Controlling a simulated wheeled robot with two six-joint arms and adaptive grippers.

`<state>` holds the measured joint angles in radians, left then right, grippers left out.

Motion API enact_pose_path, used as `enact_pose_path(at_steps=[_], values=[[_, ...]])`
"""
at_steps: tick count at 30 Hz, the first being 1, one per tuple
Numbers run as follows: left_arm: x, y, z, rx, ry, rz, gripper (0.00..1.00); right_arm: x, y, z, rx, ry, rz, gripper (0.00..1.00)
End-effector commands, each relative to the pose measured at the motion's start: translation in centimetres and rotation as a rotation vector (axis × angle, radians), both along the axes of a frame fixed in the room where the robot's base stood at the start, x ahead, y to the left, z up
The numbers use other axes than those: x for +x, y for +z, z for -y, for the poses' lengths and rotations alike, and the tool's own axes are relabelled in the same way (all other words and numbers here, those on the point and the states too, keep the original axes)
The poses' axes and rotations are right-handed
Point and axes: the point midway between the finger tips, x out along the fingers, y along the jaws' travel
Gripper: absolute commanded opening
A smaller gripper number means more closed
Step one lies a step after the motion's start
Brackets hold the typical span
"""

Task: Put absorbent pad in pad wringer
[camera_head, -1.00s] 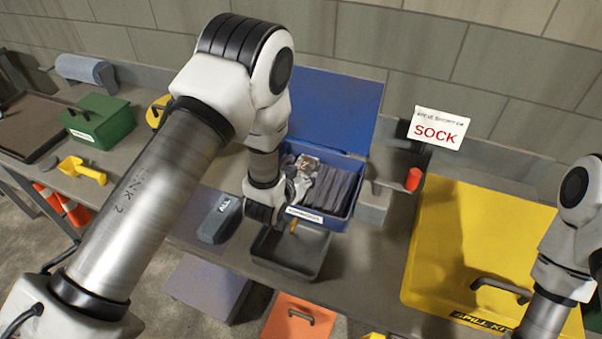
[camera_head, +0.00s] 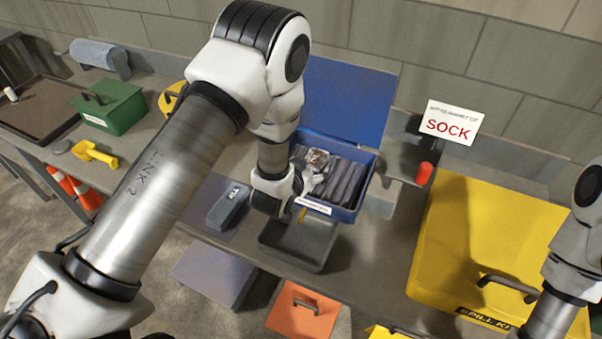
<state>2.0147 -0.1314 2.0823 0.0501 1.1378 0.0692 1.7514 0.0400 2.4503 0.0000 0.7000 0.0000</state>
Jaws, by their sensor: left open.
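My left gripper (camera_head: 280,208) points down at the front left corner of an open blue box (camera_head: 348,213). It is open, and its fingertips are partly hidden by its own wrist. The blue box holds several grey rolled or folded absorbents (camera_head: 345,183) and a clear packet (camera_head: 317,157). A grey-blue block with a small label (camera_head: 228,207), possibly the absorbent pad, lies left of the gripper. A grey unit with a red-gripped handle (camera_head: 425,173), possibly the pad wringer, stands right of the box. My right gripper is out of view; only its arm shows.
A dark grey open tray (camera_head: 297,262) sits in front of the blue box. A large yellow spill kit case (camera_head: 480,235) fills the right. A green box (camera_head: 110,107), a yellow scoop (camera_head: 95,155) and a grey roll (camera_head: 100,55) stand at left.

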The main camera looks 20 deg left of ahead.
Motion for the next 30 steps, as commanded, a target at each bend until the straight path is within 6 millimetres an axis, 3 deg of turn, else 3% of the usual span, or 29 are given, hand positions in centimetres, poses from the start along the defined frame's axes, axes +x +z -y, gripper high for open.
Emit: enact_pose_path(at_steps=[6, 12, 17, 30], values=[[-4.9, 2.1, -0.2, 0.002, -0.001, -0.001, 0.82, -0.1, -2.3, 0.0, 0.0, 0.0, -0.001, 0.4], [-8.6, 4.4, -0.3, 0.002, -0.001, 0.0, 0.82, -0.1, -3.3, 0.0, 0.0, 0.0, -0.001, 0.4], [-9.5, 5.1, -0.3, 0.001, 0.0, 0.001, 0.82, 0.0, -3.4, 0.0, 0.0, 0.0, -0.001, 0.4], [-9.5, 5.1, -0.4, 0.001, 0.0, 0.001, 0.82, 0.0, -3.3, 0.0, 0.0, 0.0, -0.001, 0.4]])
